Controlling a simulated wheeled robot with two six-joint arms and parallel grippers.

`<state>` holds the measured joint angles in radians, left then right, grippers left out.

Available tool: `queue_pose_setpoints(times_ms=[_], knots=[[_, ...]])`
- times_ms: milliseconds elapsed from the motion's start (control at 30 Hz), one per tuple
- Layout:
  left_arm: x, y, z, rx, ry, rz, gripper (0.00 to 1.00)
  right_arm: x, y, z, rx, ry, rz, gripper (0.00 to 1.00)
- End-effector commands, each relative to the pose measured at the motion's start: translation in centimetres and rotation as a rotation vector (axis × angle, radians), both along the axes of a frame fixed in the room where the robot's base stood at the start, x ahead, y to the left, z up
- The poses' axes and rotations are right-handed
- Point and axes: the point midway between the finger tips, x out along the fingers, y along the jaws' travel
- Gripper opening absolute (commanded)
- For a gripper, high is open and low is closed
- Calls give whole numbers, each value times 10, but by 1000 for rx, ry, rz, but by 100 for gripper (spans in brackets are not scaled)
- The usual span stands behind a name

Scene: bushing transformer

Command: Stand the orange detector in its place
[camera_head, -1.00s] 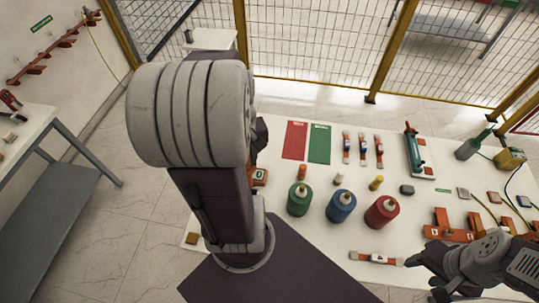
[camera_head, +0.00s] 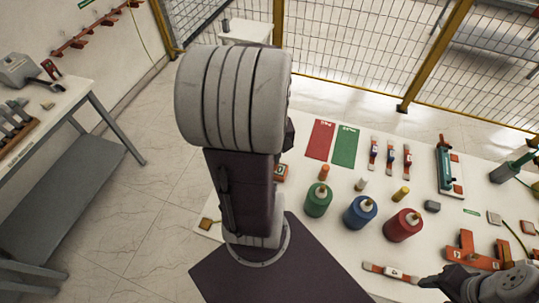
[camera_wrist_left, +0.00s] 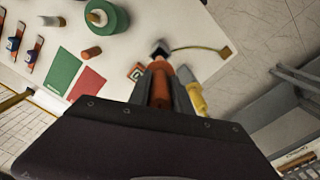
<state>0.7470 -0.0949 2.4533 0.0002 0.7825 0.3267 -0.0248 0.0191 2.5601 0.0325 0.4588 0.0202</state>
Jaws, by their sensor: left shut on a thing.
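The orange detector (camera_wrist_left: 160,88) is between the fingers of my left gripper (camera_wrist_left: 165,78) in the left wrist view. My left gripper is shut on it, and a dark tip points out past the fingers. A yellow piece (camera_wrist_left: 196,100) shows just beside the fingers; I cannot tell what it belongs to. In the head view the detector and left gripper are hidden by my left arm. A small orange block with a pale mark (camera_head: 282,172) lies on the white table, and also shows near the fingers in the wrist view (camera_wrist_left: 137,72). My right gripper (camera_head: 432,284) is near the table front, its jaws unclear.
Green (camera_head: 318,200), blue (camera_head: 360,212) and red (camera_head: 403,225) bushings stand on the white table (camera_head: 330,245). Red (camera_head: 320,140) and green (camera_head: 345,147) mats lie behind them. An orange-and-grey bar (camera_head: 390,272) lies near my right gripper. A side table (camera_head: 75,105) stands left.

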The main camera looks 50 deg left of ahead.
Motion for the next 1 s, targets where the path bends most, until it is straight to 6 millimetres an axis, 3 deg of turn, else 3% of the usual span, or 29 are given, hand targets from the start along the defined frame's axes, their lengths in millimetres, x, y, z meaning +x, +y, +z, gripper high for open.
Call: queue_pose_setpoints(times_ms=[533,1000], knots=[[0,0,0,0,0,0,0,0,0,0,0,0,0,50],[0,0,-20,-1,0,0,0,0,0,-16,0,0,0,50]])
